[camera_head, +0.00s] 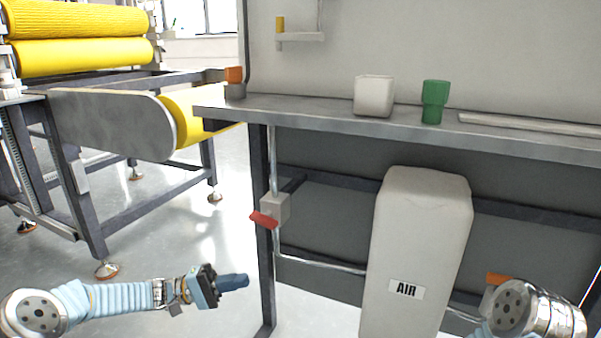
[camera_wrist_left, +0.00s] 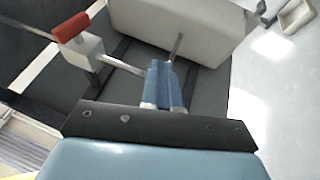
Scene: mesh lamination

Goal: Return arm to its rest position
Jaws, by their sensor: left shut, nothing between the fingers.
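My left gripper (camera_head: 233,282) is at the lower left of the head view, its arm coming in from the left edge. Its blue fingers are shut together with nothing between them. In the left wrist view the shut fingers (camera_wrist_left: 164,80) point toward the space under the bench. The gripper is apart from the bench and the valve. My right arm shows only as a joint at the lower right of the head view; its gripper is out of the picture.
A valve with a red handle (camera_head: 264,220) sits on the bench leg, above and right of the left gripper. A white AIR tank (camera_head: 418,240) stands below the metal bench (camera_head: 310,118). A white container (camera_head: 374,96) and green cup (camera_head: 434,100) stand on top. A yellow-roller machine (camera_head: 110,125) is left.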

